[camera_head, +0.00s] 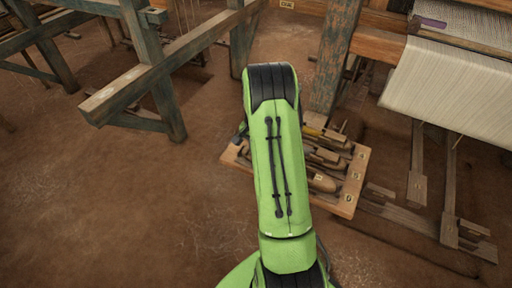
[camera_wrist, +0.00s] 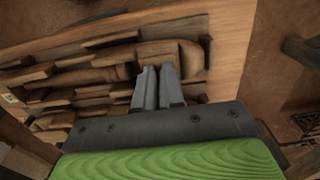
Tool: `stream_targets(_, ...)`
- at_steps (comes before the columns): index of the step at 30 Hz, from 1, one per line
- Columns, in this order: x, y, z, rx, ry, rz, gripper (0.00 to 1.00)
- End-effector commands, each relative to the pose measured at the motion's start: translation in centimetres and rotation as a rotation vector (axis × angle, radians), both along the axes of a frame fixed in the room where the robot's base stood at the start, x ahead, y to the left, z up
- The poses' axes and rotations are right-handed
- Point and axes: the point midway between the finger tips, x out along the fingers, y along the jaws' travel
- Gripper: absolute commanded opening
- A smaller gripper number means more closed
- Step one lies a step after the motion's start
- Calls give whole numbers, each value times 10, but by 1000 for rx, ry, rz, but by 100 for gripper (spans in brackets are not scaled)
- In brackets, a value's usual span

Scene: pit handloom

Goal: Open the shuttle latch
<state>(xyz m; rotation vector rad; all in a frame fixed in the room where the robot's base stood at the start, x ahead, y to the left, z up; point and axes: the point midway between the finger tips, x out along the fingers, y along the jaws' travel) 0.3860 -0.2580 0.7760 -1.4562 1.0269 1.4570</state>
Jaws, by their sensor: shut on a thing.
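A wooden tray (camera_head: 347,203) with several wooden shuttles (camera_head: 321,181) lies low beside the loom, partly behind my green arm. The wrist view shows the tray board (camera_wrist: 228,45) with slim wooden pieces lying side by side. My gripper (camera_wrist: 157,70) has its two grey fingers close together at the end of one thicker wooden piece (camera_wrist: 172,52). It is shut on a small part there, which I take for the shuttle latch; the fingers hide most of it. In the head view my arm hides the gripper.
A wooden loom post (camera_head: 334,55) stands behind the tray. White cloth (camera_head: 455,85) hangs at the right, above wooden treadles (camera_head: 448,205). A weathered beam frame (camera_head: 150,85) is at the upper left. The earth floor (camera_head: 110,210) at the left is clear.

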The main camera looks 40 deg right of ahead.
Motion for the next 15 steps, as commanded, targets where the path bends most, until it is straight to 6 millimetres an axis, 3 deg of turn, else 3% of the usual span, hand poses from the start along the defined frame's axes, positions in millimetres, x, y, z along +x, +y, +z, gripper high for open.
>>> stream_targets(11, 0, 0, 0, -1, 0, 4, 0)
stream_targets(12, 0, 0, 0, -1, 0, 4, 11)
stream_targets(15, 0, 0, 0, -1, 0, 4, 20)
